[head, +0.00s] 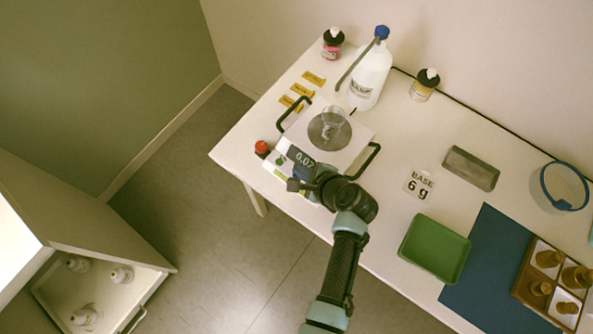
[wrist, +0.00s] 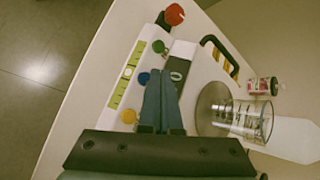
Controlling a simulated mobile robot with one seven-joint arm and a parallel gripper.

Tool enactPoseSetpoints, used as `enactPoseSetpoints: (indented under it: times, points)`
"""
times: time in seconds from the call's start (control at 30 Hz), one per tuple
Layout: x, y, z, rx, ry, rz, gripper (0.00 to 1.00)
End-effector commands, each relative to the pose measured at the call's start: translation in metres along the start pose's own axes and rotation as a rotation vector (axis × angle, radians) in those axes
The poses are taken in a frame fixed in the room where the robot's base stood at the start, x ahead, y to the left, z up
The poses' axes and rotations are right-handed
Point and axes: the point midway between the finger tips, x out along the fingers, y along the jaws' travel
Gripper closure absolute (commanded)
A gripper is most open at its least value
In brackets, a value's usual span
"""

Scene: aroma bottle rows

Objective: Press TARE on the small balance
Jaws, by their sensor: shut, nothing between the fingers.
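The small balance (head: 358,150) is white with a round grey pan (head: 317,141) and a dark display (head: 304,159) that seems to read 0.02. A clear beaker (wrist: 251,118) stands on the pan. In the wrist view the balance's front shows a green button (wrist: 158,46), a blue button (wrist: 143,79) and an orange button (wrist: 129,116). I cannot read which is TARE. My gripper (wrist: 161,72) is shut and empty, its tips over the front between the blue button and the display. Contact cannot be told. In the head view my gripper (head: 297,184) hides part of the front.
A red knob (wrist: 174,14) stands at the balance's corner. Black handles (head: 372,158) flank it. Behind are a wash bottle (head: 370,78) and small bottles (head: 425,86). A green tray (head: 434,249) and a "BASE 6 g" card (head: 419,186) lie to the right.

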Motion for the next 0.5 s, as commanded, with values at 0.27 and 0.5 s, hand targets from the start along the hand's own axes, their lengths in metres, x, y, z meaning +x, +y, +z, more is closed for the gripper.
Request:
enactPoseSetpoints:
  times: [0.27,0.5]
  points:
    - [-0.021,-0.016,0.016,0.0,0.0,-0.001,1.0]
    - [-0.034,-0.025,0.025,0.0,0.0,0.0,1.0]
